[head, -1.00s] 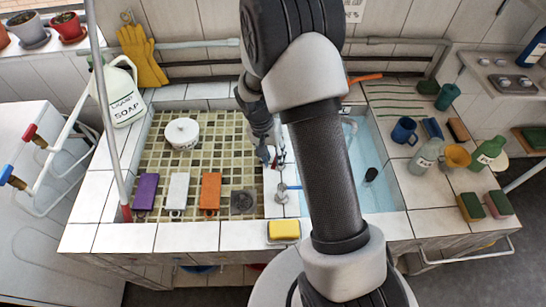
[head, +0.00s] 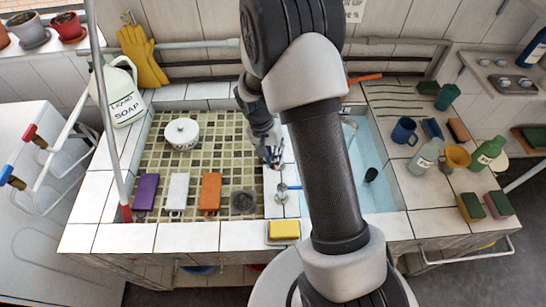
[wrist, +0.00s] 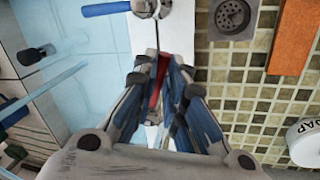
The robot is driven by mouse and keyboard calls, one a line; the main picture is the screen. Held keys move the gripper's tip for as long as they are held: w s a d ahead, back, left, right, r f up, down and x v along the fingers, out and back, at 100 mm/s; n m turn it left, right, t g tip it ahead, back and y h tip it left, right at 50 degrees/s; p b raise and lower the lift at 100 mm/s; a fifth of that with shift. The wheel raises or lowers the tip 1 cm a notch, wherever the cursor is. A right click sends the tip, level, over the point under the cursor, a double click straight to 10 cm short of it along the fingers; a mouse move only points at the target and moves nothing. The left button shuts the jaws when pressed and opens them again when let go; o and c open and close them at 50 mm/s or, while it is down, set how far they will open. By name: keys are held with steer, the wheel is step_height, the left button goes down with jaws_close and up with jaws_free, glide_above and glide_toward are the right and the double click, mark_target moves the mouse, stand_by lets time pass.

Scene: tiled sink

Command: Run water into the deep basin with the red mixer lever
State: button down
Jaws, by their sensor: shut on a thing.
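The red mixer lever (wrist: 158,82) shows in the wrist view as a narrow red strip between my fingers. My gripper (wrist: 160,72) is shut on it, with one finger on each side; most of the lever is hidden. In the head view my gripper (head: 273,160) points down over the white tiled divider between the two basins, and the lever cannot be made out there. The deep basin (head: 385,185), pale blue inside, lies right of the divider, partly hidden by my arm. It also shows at the left of the wrist view (wrist: 85,60). I cannot tell whether water runs.
The shallow mosaic-tiled basin (head: 215,150) left of the divider holds a white pot (head: 181,133), several coloured blocks and a drain (head: 243,202). A yellow sponge (head: 284,230) lies on the front ledge. Cups and bottles crowd the right counter.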

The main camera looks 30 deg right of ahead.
steer(key=shift+w+a+m+g+y, duration=0.25)
steer(key=shift+w+m, duration=0.6)
steer(key=shift+m, duration=0.85)
steer(key=shift+w+a+m+y, duration=0.35)
steer(key=shift+w+m, duration=0.55)
steer(key=shift+m, duration=0.8)
steer(key=shift+w+a+m+g+y, duration=0.25)
steer(key=shift+w+m, duration=0.6)
steer(key=shift+m, duration=0.85)
steer(key=c, duration=1.7)
jaws_free()
steer(key=shift+o, duration=0.2)
steer(key=shift+w+r, duration=0.1)
steer(key=v, duration=1.1)
steer(key=shift+r, duration=0.4)
